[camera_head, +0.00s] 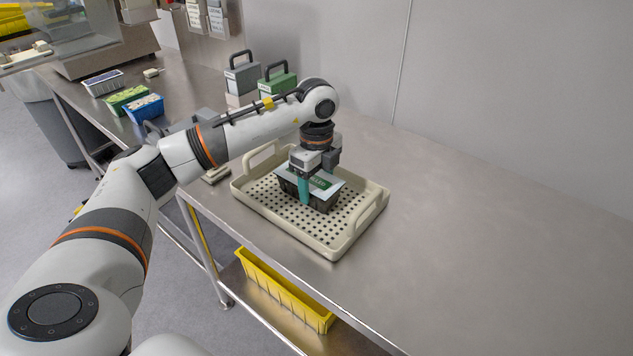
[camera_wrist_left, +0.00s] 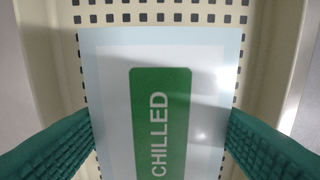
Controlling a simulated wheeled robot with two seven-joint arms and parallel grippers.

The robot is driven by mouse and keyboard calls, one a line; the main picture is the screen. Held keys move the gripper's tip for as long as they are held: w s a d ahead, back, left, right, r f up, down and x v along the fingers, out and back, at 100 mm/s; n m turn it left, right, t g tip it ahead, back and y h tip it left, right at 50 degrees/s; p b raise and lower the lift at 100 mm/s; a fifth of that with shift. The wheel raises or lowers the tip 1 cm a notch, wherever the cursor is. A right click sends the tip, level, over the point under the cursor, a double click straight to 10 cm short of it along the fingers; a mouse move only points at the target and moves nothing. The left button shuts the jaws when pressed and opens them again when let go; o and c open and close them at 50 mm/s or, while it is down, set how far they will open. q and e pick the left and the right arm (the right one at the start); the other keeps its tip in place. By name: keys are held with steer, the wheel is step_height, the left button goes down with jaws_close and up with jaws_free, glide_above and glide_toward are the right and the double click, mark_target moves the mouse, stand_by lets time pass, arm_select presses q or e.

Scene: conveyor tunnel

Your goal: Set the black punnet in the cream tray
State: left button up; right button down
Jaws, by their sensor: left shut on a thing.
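The black punnet (camera_head: 322,199) is in the cream tray (camera_head: 345,246), over its perforated floor. Its pale lid carries a green label. In the left wrist view the lid (camera_wrist_left: 110,75) reads "CHILLED" and lies between two green finger pads, with the tray's holed floor (camera_wrist_left: 165,13) around it. My left gripper (camera_head: 306,187) points down and is shut on the punnet. I cannot tell whether the punnet's base touches the tray floor. The far side of the punnet is hidden by the gripper. My right gripper is not in view.
The steel table (camera_head: 470,230) is clear to the right of the tray. Grey (camera_head: 242,76) and green (camera_head: 278,84) handled boxes stand behind it. Blue (camera_head: 146,108), green and grey punnets sit at the far left. A yellow bin (camera_head: 285,290) is on the lower shelf.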

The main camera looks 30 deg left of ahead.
mark_target(317, 181)
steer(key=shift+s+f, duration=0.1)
arm_select(q)
steer(key=o, duration=1.4)
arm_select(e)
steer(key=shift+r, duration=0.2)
arm_select(q)
steer(key=shift+r, duration=0.4)
step_height(317, 181, up, 11)
steer(key=p, duration=0.1)
steer(key=shift+r, duration=0.2)
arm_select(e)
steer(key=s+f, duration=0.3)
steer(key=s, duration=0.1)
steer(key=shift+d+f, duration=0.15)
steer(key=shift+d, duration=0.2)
